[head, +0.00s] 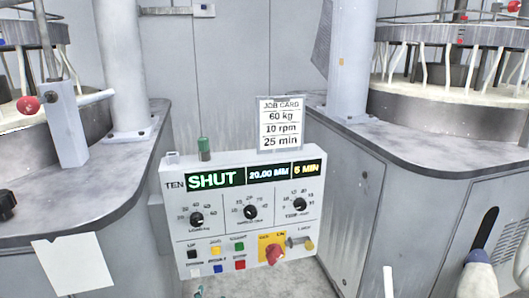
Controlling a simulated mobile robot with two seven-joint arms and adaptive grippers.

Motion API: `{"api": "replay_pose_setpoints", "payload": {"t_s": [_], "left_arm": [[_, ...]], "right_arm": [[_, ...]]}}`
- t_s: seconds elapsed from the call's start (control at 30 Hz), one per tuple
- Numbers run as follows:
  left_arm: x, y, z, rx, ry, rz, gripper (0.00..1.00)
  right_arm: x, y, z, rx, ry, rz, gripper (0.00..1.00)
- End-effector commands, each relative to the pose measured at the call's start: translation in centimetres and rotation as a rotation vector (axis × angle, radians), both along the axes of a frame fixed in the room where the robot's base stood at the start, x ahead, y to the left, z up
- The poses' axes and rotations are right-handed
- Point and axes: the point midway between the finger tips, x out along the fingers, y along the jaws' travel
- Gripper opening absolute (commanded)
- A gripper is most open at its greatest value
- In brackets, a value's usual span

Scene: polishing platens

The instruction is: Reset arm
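Neither of my grippers shows clearly in the head view. A white lever with a red ball end (29,105) lies across a grey post (68,130) on the left machine. Another red knob (514,6) shows at the upper right edge. Between the machines stands a white control box (245,215) with a display reading SHUT (212,179), "20.00 MM" and "5 MIN". It has three black dials, several coloured buttons and a red rotary switch (273,253) on a yellow plate. A job card (281,124) above it reads 60 kg, 10 rpm, 25 min.
Grey cabinets with rounded tops flank the box, the left top (110,172) and the right top (400,138). Round platens stand behind them. A blue and white handle (478,262) sits at a dark slot lower right. A blank pale sheet (72,263) is lower left.

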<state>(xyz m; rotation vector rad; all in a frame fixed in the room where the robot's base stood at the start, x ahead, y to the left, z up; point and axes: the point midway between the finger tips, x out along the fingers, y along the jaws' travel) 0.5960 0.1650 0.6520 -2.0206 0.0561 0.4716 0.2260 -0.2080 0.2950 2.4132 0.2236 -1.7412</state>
Motion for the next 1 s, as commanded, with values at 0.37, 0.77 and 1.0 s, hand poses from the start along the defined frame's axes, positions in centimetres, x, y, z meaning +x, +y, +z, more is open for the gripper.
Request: {"api": "replay_pose_setpoints", "payload": {"t_s": [0.37,0.77,1.0], "left_arm": [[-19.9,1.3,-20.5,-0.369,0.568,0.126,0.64],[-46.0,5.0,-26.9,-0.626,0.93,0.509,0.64],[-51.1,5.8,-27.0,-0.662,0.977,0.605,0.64]], "right_arm": [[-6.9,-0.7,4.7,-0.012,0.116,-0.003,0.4],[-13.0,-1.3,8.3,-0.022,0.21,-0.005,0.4],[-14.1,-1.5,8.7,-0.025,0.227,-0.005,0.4]]}}
